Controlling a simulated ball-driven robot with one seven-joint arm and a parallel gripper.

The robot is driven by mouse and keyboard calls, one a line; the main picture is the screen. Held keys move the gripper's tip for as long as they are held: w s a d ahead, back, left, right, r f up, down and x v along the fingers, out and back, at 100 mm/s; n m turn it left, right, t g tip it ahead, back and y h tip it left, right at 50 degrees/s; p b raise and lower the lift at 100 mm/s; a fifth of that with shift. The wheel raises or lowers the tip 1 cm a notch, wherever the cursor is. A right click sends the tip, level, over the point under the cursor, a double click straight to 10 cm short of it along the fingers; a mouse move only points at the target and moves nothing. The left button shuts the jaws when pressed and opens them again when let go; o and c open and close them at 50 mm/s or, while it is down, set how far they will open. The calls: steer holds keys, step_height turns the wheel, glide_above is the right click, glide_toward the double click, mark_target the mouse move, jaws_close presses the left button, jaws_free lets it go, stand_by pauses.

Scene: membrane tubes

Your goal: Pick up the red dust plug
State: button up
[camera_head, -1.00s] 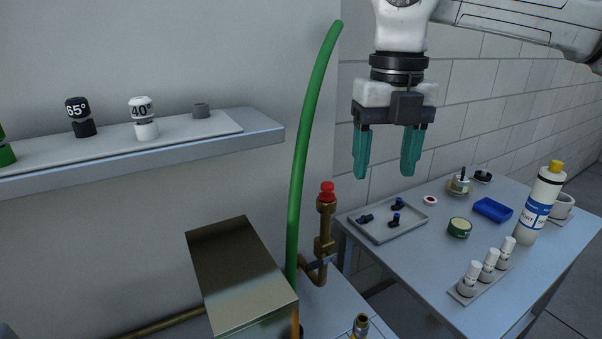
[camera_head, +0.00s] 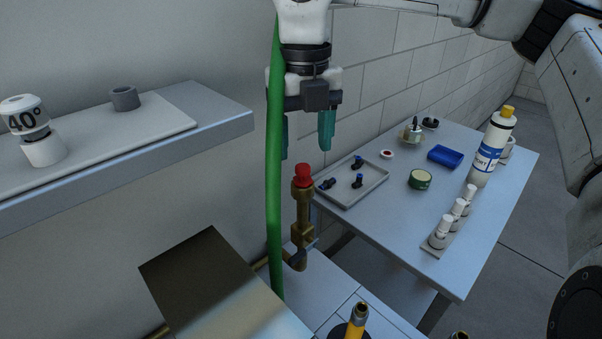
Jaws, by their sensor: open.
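The red dust plug (camera_head: 303,175) sits on top of an upright brass pipe fitting (camera_head: 302,215), near the middle of the head view. My gripper (camera_head: 306,148) points down with its two teal fingers spread apart and nothing between them. In the picture it is just above the plug, but how far apart they are in depth I cannot tell. The green hose crosses in front of the left finger and hides part of it.
A green hose (camera_head: 274,200) rises close beside the fitting. A metal box (camera_head: 215,285) stands at lower left. A shelf (camera_head: 215,125) juts out at left. The table (camera_head: 400,230) at right holds a grey tray (camera_head: 372,193), a bottle (camera_head: 492,145) and several small items.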

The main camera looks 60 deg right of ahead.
mark_target(302, 166)
steer(key=shift+a+f+p, duration=0.15)
steer(key=shift+f+p, duration=0.85)
steer(key=shift+f, duration=1.65)
steer(key=shift+c, duration=0.4)
steer(key=c, duration=1)
steer(key=shift+r, duration=0.15)
